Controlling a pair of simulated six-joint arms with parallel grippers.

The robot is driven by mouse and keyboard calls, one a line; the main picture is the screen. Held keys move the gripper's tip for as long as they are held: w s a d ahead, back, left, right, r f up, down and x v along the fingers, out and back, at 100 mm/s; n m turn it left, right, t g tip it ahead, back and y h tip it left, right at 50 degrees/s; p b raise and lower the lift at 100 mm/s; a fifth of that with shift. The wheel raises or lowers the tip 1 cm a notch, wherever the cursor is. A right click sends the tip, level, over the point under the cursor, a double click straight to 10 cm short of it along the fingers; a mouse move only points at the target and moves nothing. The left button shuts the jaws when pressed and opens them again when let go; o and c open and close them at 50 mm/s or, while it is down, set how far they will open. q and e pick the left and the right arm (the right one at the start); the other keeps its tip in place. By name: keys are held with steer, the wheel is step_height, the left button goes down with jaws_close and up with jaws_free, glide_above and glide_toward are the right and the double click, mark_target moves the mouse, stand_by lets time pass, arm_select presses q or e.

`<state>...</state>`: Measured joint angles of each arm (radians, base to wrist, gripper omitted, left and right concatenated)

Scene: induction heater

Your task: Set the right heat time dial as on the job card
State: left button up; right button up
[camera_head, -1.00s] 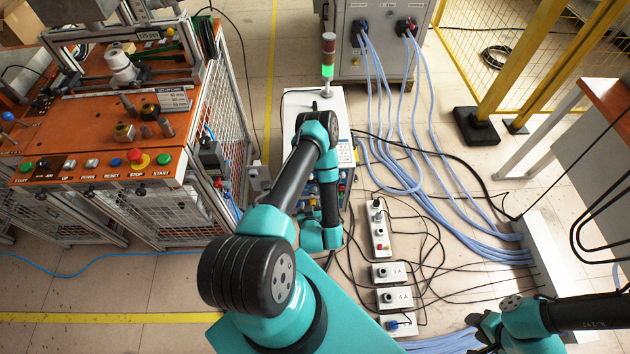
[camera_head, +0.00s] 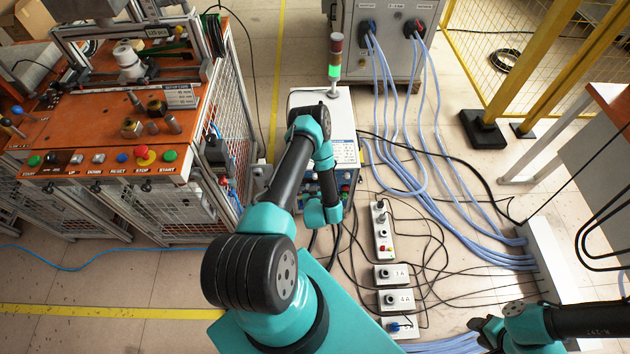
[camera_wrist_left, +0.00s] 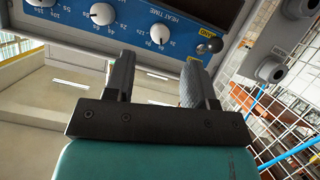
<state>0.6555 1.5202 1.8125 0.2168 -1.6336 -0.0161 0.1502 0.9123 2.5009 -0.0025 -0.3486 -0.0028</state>
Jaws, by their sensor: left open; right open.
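In the left wrist view, a blue panel strip marked HEAT TIME (camera_wrist_left: 168,18) carries white dials. One white dial (camera_wrist_left: 160,34) sits just beyond and between the fingertips of my left gripper (camera_wrist_left: 157,75), which is open and empty, apart from it. Another white dial (camera_wrist_left: 102,13) is to its left, and a third is cut by the top edge. Pointer settings are too small to read surely. In the head view, my left arm hides much of the white cabinet (camera_head: 300,98); a printed sheet (camera_head: 345,152) shows on it, unreadable. My right gripper (camera_head: 484,333) is open, far from the cabinet.
A dark knob (camera_wrist_left: 208,45) sits right of the dials. A signal tower (camera_head: 335,60) with green lit stands on the cabinet. The orange workbench (camera_head: 75,120) is at left, with a set-up card (camera_head: 181,96). Cables and socket boxes (camera_head: 391,275) lie on the floor at right.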

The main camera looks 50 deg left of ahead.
arm_select(q)
steer(key=x, duration=0.5)
steer(key=shift+w+a+f, duration=0.15)
steer(key=shift+w+a, duration=0.1)
steer(key=shift+c, duration=0.2)
steer(key=c, duration=0.9)
